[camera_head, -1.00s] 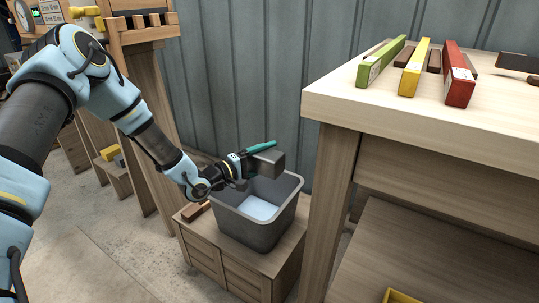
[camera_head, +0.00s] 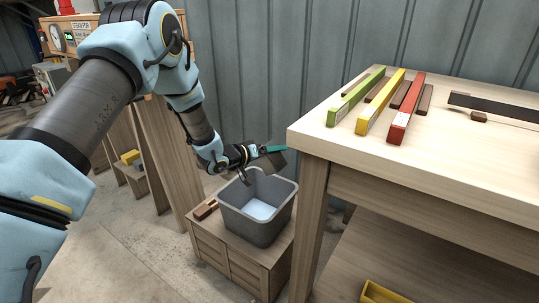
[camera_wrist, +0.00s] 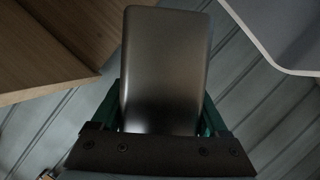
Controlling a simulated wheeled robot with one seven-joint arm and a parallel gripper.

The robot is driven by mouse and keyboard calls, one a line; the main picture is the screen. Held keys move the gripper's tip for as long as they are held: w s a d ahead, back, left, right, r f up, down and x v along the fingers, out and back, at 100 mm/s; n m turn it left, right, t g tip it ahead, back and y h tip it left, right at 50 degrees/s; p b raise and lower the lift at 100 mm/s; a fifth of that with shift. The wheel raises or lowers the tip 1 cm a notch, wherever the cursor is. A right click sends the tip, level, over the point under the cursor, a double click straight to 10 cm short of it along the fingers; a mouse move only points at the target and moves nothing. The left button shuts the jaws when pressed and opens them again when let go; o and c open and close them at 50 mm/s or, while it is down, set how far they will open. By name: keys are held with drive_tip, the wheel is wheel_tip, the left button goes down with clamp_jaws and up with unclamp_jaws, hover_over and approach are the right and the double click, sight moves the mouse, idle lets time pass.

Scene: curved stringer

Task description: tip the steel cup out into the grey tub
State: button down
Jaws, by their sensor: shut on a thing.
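The steel cup (camera_head: 275,164) is grey and boxy with rounded edges. My gripper (camera_head: 268,150), with teal fingers, is shut on it. The cup is held tilted above the back right part of the grey tub (camera_head: 258,226). In the wrist view the cup (camera_wrist: 165,65) sits between the green fingers of my gripper (camera_wrist: 160,108); its mouth and contents are hidden. The tub stands upright and open, with a pale blue surface inside at the bottom. No stream from the cup is visible.
The tub stands on a wooden crate (camera_head: 232,262), with a small brown block (camera_head: 205,210) beside it. A wooden workbench (camera_head: 335,150) is close on the right, with green, yellow and red bars on top. A grey panelled wall (camera_head: 250,60) is behind.

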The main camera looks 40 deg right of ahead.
drive_tip(key=m+b, duration=0.1)
drive_tip(key=s+r+m+t+y, duration=0.1)
drive_tip(key=shift+s+d+m+t+b, duration=0.25)
drive_tip(key=shift+s+m+t+b, duration=0.05)
drive_tip(key=shift+m+b, duration=0.1)
drive_tip(key=shift+s+d+m+t+b, duration=0.1)
drive_tip(key=shift+s+m+t+b, duration=0.3)
drive_tip(key=shift+m+t+b, duration=0.25)
drive_tip(key=shift+s+r+m+t+b, duration=0.25)
drive_tip(key=shift+s+m+t+b, duration=0.1)
drive_tip(key=shift+m+b, duration=0.25)
drive_tip(key=shift+y, duration=0.3)
